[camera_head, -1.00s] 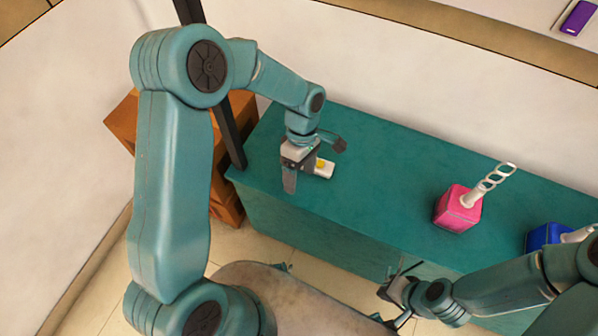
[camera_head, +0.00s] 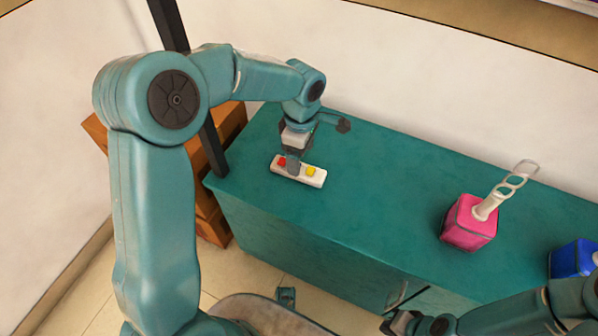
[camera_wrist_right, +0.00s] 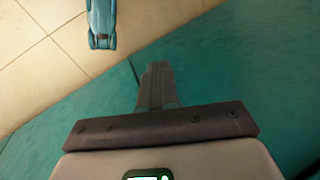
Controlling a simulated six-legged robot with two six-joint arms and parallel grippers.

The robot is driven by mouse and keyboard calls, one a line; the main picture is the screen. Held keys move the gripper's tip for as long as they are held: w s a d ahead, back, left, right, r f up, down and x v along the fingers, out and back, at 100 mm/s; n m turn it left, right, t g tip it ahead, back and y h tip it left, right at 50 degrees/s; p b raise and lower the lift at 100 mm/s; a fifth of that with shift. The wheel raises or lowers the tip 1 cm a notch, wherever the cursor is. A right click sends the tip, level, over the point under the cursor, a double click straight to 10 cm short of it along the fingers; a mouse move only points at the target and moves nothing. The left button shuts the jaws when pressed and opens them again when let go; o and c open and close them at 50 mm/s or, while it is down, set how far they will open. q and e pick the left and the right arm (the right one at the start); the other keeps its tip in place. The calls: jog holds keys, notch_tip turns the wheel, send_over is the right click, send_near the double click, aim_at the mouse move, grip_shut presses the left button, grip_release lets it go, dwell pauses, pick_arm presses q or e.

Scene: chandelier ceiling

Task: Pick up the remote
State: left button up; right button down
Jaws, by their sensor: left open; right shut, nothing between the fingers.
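The remote (camera_head: 316,177) is a small white bar with a red and a yellow button. It lies on the left part of the teal cabinet top (camera_head: 370,190). My left gripper (camera_head: 293,166) is pointed down right over the remote's middle, with a finger in front of it between the two buttons. It is open; I cannot tell whether it touches the remote. My right gripper (camera_head: 398,322) is low in front of the cabinet, shut and empty, away from the remote. It also shows in the right wrist view (camera_wrist_right: 156,75).
A pink box (camera_head: 468,224) with a pale looped handle stands to the right on the cabinet top. A blue box (camera_head: 574,260) stands further right. A dark post (camera_head: 205,130) and wooden drawers (camera_head: 225,130) are at the left. The top between remote and pink box is clear.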

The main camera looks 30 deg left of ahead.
aim_at(317, 181)
pick_arm(q)
jog(key=f, duration=0.1)
jog(key=f+b, duration=0.1)
jog(key=f, duration=0.3)
jog(key=shift+s+a+f+b, duration=0.1)
jog(key=shift+a+f+b, duration=0.05)
jog(key=shift+a+b, duration=0.15)
jog(key=c, duration=1.2)
jog(key=shift+c, duration=0.2)
